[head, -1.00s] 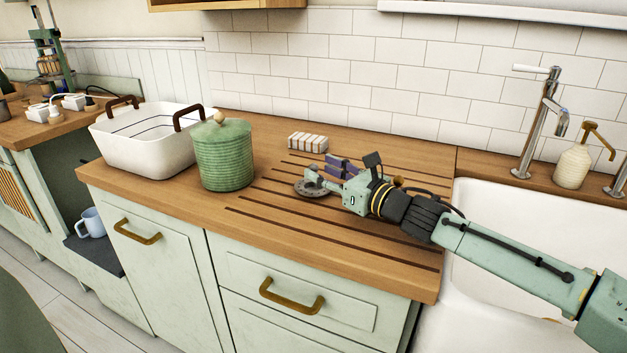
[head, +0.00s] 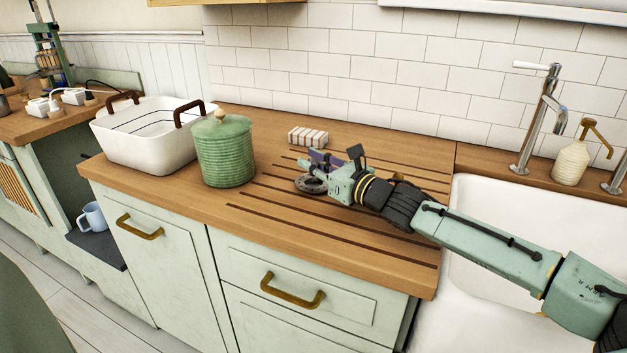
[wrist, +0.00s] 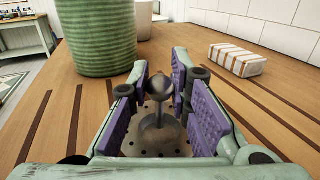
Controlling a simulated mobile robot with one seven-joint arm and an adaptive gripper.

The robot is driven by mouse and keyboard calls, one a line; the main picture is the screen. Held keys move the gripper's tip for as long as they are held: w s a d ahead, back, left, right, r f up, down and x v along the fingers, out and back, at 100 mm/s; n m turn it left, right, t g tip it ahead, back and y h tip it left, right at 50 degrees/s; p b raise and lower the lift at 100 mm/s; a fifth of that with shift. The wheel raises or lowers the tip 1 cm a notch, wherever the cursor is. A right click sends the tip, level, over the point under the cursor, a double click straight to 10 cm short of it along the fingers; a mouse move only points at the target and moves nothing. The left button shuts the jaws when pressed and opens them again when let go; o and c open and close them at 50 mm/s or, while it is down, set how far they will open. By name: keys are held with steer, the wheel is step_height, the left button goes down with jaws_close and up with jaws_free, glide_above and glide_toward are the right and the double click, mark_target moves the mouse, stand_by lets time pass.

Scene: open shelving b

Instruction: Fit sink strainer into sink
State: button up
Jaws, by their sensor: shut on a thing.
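The sink strainer (head: 311,185) is a dark grey perforated disc with an upright stem and round knob. It is on or just above the grooved wooden counter; I cannot tell whether it touches the wood. In the wrist view the strainer (wrist: 158,134) stands between the purple pads of my gripper (wrist: 160,100), knob up. My gripper (head: 320,168) is shut on its stem and knob. The white sink (head: 540,215) is at the right in the head view, partly behind my arm. Its drain is not in view.
A green ribbed canister (head: 223,155) and a white basin (head: 145,155) with brown handles stand left of the strainer. A striped block (head: 307,137) lies behind it. A tap (head: 535,120) and soap dispenser (head: 571,160) stand behind the sink. The front-right counter is clear.

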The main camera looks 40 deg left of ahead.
mark_target(316, 161)
jaws_close()
steer(key=shift+r, duration=0.1)
steer(key=shift+r+b, duration=0.45)
steer(key=shift+r, duration=0.4)
steer(key=shift+d+r+b, duration=0.45)
steer(key=shift+d+r, duration=0.1)
steer(key=shift+r, duration=0.2)
steer(key=s+d+b, duration=0.1)
steer(key=s+d, duration=0.1)
steer(key=d, duration=0.5)
steer(key=s+d+r+b, duration=0.1)
steer(key=s+d+b, duration=0.1)
steer(key=d, duration=0.5)
steer(key=shift+s+d+r, duration=0.15)
steer(key=shift+s+r, duration=0.1)
steer(key=shift+r, duration=0.05)
